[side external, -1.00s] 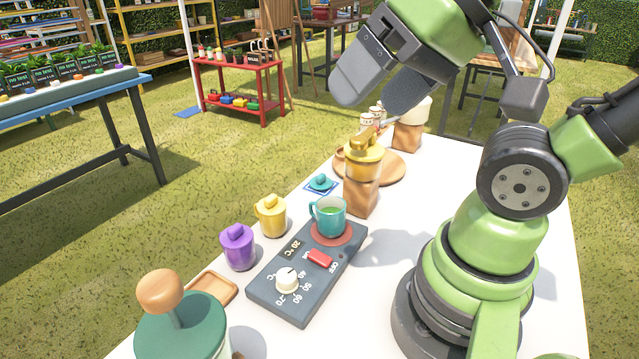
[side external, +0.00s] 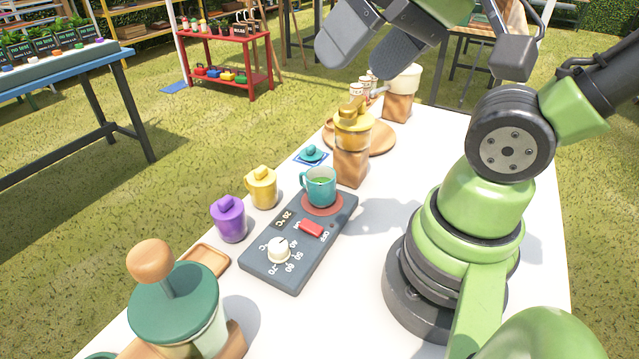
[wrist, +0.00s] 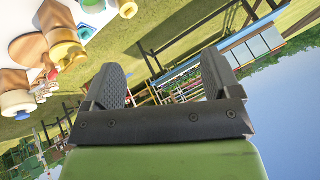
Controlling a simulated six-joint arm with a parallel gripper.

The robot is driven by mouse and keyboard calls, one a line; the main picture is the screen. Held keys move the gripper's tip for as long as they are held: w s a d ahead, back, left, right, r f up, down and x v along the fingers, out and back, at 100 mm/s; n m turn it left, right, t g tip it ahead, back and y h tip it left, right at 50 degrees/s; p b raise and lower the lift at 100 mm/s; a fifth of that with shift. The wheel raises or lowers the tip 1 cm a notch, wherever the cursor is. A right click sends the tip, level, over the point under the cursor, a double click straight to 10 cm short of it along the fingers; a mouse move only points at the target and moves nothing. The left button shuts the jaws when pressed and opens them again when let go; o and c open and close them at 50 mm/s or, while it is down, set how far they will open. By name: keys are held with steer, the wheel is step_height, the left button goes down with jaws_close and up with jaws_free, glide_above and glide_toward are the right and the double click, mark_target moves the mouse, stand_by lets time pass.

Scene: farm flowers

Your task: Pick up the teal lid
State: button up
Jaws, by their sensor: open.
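The teal lid (side external: 311,153) is small, with a round knob. It lies on a blue-edged square coaster (side external: 321,160) on the white table, behind and left of the teal mug (side external: 320,187). The mug holds green liquid and stands on the heater's round reddish plate. My gripper (side external: 362,62) is high above the far part of the table, well apart from the lid. In the wrist view my gripper (wrist: 162,65) is open with nothing between its fingers.
A yellow lidded mug (side external: 352,128) on a wooden block stands right of the lid. Another yellow mug (side external: 262,188) and a purple mug (side external: 229,219) stand nearer. The dark heater (side external: 300,240) and a green lidded pot (side external: 177,305) are in front.

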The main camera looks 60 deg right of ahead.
stand_by(0.3)
steer(key=m+g+h, duration=0.6)
steer(key=m+g, duration=0.1)
steer(key=m, duration=0.7)
glide_above(310, 147)
steer(key=a, duration=0.3)
step_height(310, 147, down, 25)
steer(key=shift+d+r, duration=0.1)
steer(key=x, duration=0.6)
steer(key=shift+s+d, duration=0.1)
steer(key=shift+d, duration=0.15)
steer(key=shift+r, duration=0.1)
steer(key=c, duration=0.9)
